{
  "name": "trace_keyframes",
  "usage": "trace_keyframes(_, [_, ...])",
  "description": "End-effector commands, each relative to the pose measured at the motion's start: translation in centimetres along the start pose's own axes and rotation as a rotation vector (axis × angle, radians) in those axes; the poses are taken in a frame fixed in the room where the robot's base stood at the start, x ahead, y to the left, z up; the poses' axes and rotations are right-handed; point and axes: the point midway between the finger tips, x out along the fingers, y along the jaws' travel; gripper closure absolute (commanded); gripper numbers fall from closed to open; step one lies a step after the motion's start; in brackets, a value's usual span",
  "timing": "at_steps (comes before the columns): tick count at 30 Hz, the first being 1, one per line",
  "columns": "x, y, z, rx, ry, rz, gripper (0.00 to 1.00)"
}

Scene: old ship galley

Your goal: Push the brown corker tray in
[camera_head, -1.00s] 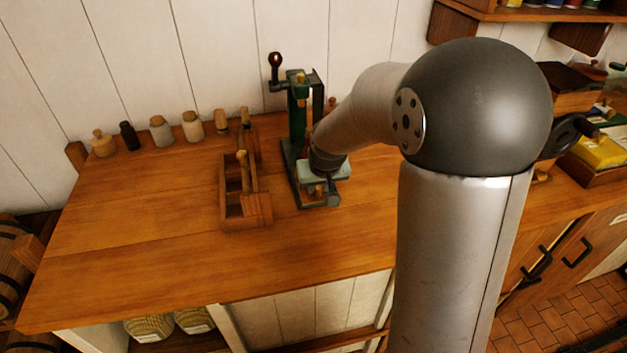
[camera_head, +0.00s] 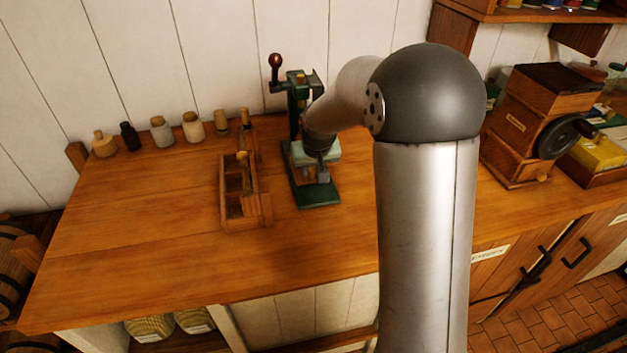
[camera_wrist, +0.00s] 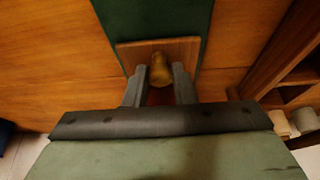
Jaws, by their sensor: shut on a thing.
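The green corker (camera_head: 297,110) stands on the wooden counter, with a dark lever and round knob at its upper left. In the wrist view, the brown corker tray (camera_wrist: 187,47) shows as a small wooden front panel with a brass-coloured knob (camera_wrist: 160,68). It lies over the corker's green base (camera_wrist: 165,15). My gripper (camera_wrist: 160,84) is shut on the knob, one grey finger on each side. In the head view my gripper (camera_head: 322,174) is low at the front of the corker, above its green base; my wrist hides most of the tray there.
An open wooden caddy (camera_head: 264,210) stands just left of the corker. Several small bottles (camera_head: 162,130) line the wall at the back left. A wooden grinder (camera_head: 540,110) with a dark wheel stands to the right. The left front counter is clear.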

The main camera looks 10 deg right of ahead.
Motion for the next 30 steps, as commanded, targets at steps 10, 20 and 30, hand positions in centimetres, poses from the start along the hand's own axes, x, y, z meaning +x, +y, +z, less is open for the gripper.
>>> trace_keyframes(10, [0.9, 0.0, -2.4, 0.0, 0.002, 0.0, 0.95])
trace_keyframes(20, [1.4, 0.0, -3.6, 0.0, 0.003, 0.0, 0.95])
trace_keyframes(30, [1.4, 0.0, -3.5, 0.0, 0.003, 0.0, 0.53])
